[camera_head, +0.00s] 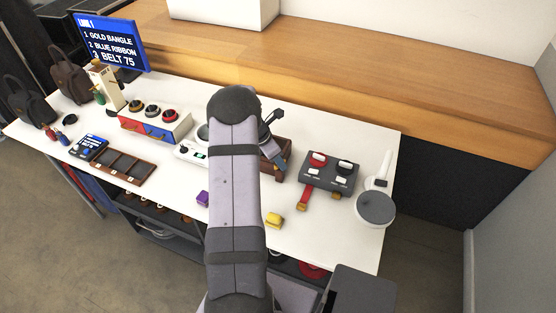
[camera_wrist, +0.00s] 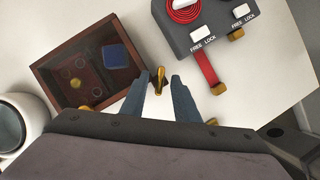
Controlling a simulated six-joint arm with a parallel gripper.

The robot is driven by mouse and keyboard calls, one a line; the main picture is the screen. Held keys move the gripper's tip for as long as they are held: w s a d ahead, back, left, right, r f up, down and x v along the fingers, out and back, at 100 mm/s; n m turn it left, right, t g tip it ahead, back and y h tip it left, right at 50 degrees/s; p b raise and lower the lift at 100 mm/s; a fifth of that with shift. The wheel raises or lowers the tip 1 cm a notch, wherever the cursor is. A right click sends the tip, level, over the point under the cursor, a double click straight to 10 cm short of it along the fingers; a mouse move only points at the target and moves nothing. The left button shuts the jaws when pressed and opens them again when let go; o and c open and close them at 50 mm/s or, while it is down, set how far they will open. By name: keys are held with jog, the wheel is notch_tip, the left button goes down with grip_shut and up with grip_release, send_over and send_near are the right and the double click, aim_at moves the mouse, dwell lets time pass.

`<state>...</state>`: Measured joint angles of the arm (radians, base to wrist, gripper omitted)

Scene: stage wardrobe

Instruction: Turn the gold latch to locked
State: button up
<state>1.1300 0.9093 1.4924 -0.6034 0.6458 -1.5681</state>
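My gripper (camera_wrist: 160,77) is open, with one finger on each side of the latch. A gap shows beside it, and I cannot tell whether either finger touches it. I see no free or locked marking by the latch. In the head view the wooden box (camera_head: 287,160) is partly behind my arm, and the latch is hidden there.
Inside the box lie a blue block (camera_wrist: 115,56) and small gold items. A grey unit (camera_head: 329,172) with white switches, FREE and LOCK labels and a red strap (camera_wrist: 206,68) stands to the right.

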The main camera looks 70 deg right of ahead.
jog(key=b+v, duration=0.1)
jog(key=v, duration=0.6)
jog(key=shift+b, duration=0.35)
jog(key=shift+r, duration=0.1)
jog(key=shift+p+x, duration=1.45)
jog(key=shift+x, duration=2.1)
grip_shut()
